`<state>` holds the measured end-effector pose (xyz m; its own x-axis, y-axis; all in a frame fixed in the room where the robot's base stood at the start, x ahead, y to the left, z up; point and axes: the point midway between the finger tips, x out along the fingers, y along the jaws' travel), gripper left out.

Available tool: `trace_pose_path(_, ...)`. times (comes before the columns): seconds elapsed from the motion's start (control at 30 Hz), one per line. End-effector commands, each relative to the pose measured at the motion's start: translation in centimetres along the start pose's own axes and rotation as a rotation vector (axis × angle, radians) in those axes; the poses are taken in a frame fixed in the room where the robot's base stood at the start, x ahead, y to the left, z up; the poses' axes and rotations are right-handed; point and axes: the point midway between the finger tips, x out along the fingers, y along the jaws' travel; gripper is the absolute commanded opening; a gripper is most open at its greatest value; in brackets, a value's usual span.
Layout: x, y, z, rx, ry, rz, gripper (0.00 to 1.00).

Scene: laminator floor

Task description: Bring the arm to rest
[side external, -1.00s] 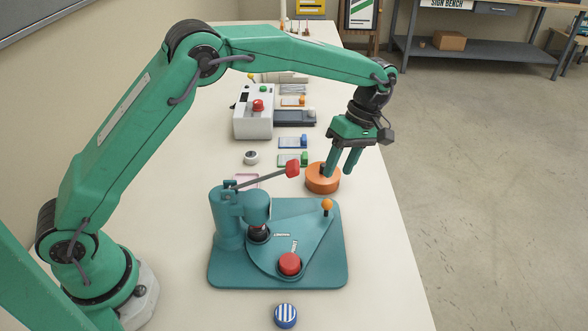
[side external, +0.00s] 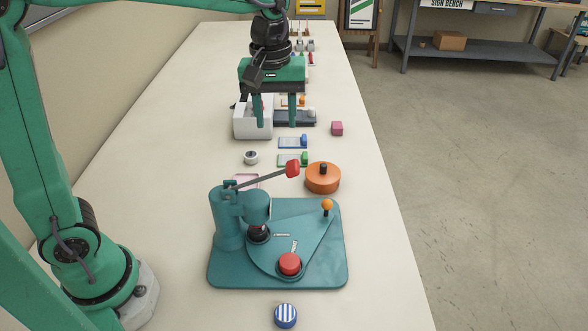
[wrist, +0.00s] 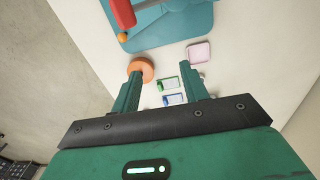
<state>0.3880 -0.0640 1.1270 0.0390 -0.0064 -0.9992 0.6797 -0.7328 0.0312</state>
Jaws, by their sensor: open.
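My gripper (side external: 275,112) is open and hangs fingers down above the bench. In the side external view it is in front of the white box (side external: 253,122), partly hiding it. In the wrist view my gripper (wrist: 165,90) has its two fingers apart with nothing held between them. My arm reaches in from the left, its upper part cut off by the top edge of the side external view.
The bench (side external: 385,270) holds a teal press (side external: 225,270) with a red-tipped lever, an orange round pot (side external: 322,180), a pink block (side external: 337,128), a striped button (side external: 286,316) and several small cards. The bench's right side is mostly clear.

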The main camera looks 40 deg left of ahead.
Motion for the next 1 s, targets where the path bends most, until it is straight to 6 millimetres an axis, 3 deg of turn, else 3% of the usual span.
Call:
trace_pose_path(0.4,-2.1,-6.9,2.7,0.283,0.137,0.113,0.44)
trace_pose_path(1.0,-0.5,-14.8,7.0,0.668,0.388,0.168,0.44)
